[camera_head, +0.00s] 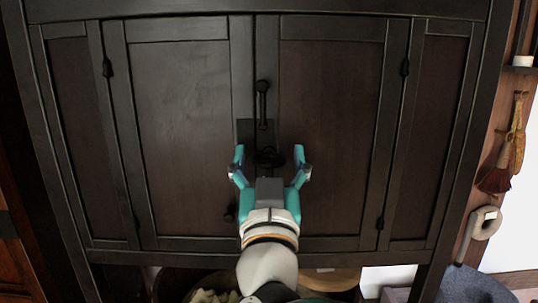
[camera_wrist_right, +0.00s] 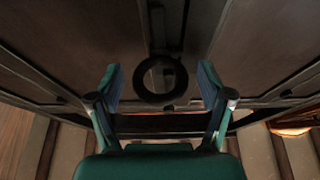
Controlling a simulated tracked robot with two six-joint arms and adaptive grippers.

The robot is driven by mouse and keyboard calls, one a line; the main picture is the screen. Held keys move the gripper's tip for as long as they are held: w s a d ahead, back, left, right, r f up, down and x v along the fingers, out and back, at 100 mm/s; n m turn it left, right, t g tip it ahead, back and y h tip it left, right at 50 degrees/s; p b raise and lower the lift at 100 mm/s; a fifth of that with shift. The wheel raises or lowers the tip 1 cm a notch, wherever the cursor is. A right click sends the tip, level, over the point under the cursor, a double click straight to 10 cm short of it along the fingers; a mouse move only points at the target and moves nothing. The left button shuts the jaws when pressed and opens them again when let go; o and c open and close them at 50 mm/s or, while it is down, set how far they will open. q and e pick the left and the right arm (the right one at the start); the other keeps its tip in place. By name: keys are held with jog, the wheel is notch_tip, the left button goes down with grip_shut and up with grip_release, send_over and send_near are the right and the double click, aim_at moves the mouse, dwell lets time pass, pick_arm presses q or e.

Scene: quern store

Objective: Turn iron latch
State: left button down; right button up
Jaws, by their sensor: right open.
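A dark iron latch (camera_head: 268,157) sits on the middle of the dark wooden cabinet doors, just below a vertical pull handle (camera_head: 262,104). In the right wrist view a round black ring (camera_wrist_right: 160,101), which looks like part of the latch, shows between my fingers. My right gripper (camera_head: 269,153) is open, with one teal finger on each side of the latch. It also shows open in the right wrist view (camera_wrist_right: 160,74), with gaps on both sides of the ring. I cannot tell how far the fingertips are from the door. My left gripper is not in view.
The cabinet door panels (camera_head: 183,120) fill most of the head view. A small dark knob (camera_head: 229,214) is low on the left door. Baskets and a round wooden lid (camera_head: 328,279) are below. A brush (camera_head: 495,180) and a grey ring-shaped thing (camera_head: 486,223) hang at right.

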jog(key=shift+c, duration=0.3)
jog(key=c, duration=1.1)
